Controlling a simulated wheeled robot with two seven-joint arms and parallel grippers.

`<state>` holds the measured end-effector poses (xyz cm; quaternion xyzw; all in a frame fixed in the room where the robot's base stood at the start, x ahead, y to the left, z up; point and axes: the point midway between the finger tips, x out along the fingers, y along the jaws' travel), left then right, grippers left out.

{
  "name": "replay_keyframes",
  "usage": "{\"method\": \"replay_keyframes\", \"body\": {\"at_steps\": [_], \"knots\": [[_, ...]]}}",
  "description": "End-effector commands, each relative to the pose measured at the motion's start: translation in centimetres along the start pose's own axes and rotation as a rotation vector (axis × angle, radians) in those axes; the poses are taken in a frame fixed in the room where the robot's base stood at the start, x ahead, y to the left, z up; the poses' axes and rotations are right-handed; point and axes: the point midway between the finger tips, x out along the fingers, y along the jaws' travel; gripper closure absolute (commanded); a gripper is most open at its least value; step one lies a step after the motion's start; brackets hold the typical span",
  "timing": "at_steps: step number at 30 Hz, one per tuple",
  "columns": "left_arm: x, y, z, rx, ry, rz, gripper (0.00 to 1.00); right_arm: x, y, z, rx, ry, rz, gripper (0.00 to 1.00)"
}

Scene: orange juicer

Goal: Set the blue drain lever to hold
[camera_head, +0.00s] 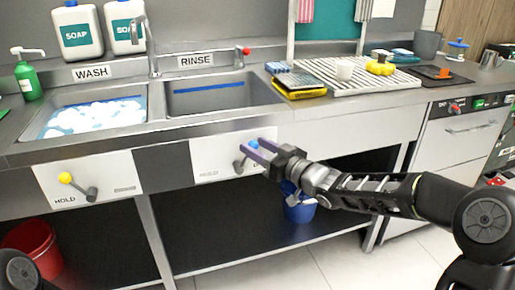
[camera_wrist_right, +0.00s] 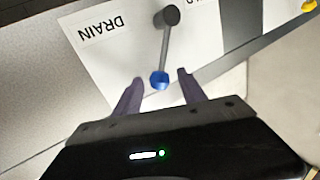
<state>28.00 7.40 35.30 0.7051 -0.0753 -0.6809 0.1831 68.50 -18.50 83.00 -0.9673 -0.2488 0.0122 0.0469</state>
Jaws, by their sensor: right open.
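The blue drain lever has a blue knob (camera_head: 253,144) on a grey arm, set on a white panel (camera_head: 215,155) below the rinse basin. Its knob points up and to the right from the pivot, and the panel's HOLD word is at the left. In the right wrist view the knob (camera_wrist_right: 159,80) sits between the two fingertips, with the lever's pivot (camera_wrist_right: 168,16) beyond and the DRAIN word at the upper left. My right gripper (camera_head: 254,148) is open around the knob; I cannot tell whether a finger touches it. My left gripper is out of view.
A lever with a yellow knob (camera_head: 65,178) is on the left panel under the wash basin (camera_head: 60,133). A blue bucket (camera_head: 299,208) stands on the shelf below, and a red bucket (camera_head: 32,248) is at the lower left. The counter edge is just above the panels.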

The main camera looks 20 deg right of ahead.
Motion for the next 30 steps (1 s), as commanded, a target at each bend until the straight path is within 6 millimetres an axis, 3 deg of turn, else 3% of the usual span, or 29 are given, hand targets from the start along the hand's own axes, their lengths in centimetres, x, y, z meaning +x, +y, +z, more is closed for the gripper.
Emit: {"method": "replay_keyframes", "body": {"at_steps": [2,19,30], "knots": [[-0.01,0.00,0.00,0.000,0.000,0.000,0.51,-0.02,0.01,0.00,0.000,0.000,0.000,0.53],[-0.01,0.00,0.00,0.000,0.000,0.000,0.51,-0.05,0.02,0.00,0.000,0.000,0.000,1.00],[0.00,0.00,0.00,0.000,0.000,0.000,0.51,-0.05,0.02,0.01,0.000,0.000,0.000,1.00]]}}
